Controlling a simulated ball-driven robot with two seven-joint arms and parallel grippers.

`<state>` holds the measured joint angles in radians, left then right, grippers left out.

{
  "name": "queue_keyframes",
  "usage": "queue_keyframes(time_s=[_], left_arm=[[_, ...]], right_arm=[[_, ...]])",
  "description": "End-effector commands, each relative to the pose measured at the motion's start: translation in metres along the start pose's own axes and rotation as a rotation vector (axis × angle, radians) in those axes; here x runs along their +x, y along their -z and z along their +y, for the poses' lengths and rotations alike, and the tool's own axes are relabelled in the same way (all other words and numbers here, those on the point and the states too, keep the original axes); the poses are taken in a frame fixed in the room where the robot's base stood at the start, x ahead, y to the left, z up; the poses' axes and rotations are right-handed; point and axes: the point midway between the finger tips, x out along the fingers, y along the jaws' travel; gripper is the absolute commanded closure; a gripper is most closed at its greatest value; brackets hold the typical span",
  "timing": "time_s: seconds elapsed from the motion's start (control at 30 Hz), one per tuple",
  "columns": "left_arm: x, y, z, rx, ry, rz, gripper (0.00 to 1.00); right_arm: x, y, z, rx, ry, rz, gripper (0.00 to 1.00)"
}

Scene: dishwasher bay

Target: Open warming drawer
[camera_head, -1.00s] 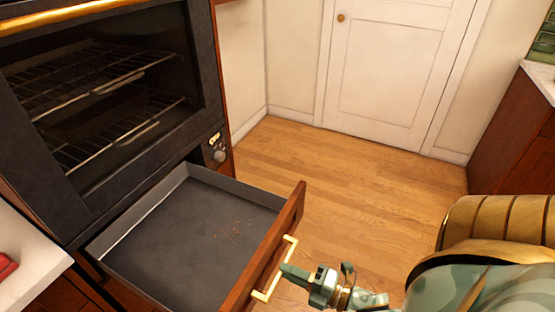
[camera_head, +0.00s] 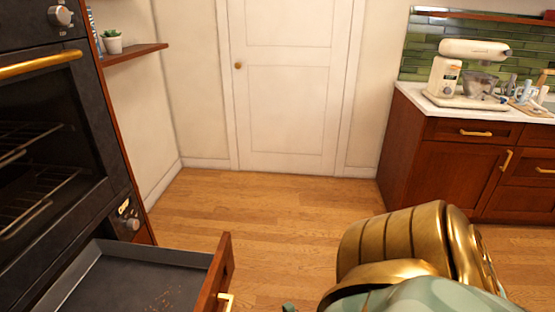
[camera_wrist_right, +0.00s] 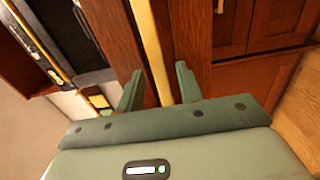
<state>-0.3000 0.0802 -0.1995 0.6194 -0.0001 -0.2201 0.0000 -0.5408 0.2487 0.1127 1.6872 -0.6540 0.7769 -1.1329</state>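The warming drawer (camera_head: 137,280) is pulled out below the oven at lower left in the head view. Its dark tray is visible, and its wooden front (camera_head: 219,272) stands clear of the oven. Part of the drawer's brass handle (camera_head: 226,300) shows at the bottom edge. In the right wrist view, the brass handle bar (camera_wrist_right: 149,45) runs between the two green fingers of my right gripper (camera_wrist_right: 159,70). The fingers are apart, with a gap visible on each side of the bar. Most of my right gripper is out of the head view. My left gripper is not in view.
The oven (camera_head: 45,150) stands at left, with a small shelf (camera_head: 135,54) beyond it. A white door (camera_head: 290,85) closes the far wall. A wooden counter (camera_head: 440,160) with a stand mixer (camera_head: 460,72) is at right. The wood floor (camera_head: 270,210) between is clear.

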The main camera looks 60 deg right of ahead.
Motion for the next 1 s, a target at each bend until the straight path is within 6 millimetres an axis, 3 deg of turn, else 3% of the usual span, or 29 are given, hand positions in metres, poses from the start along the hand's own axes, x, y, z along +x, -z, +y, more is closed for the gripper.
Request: queue_keyframes(time_s=[0.17, 0.5, 0.63, 0.8, 1.0], left_arm=[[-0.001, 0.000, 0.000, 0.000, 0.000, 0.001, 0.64], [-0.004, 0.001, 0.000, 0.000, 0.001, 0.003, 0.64], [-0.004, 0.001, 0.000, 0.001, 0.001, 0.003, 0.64], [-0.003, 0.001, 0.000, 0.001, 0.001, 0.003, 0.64], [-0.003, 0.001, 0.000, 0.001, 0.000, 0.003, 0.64]], right_arm=[[-0.020, 0.000, -0.001, 0.002, 0.004, -0.001, 0.64], [-0.110, 0.000, -0.001, 0.002, 0.007, -0.002, 0.64], [-0.138, 0.000, -0.001, 0.000, 0.006, -0.001, 0.64], [-0.158, 0.000, -0.001, 0.001, 0.002, 0.000, 0.64], [-0.164, 0.000, 0.000, 0.000, 0.002, 0.000, 0.64]])
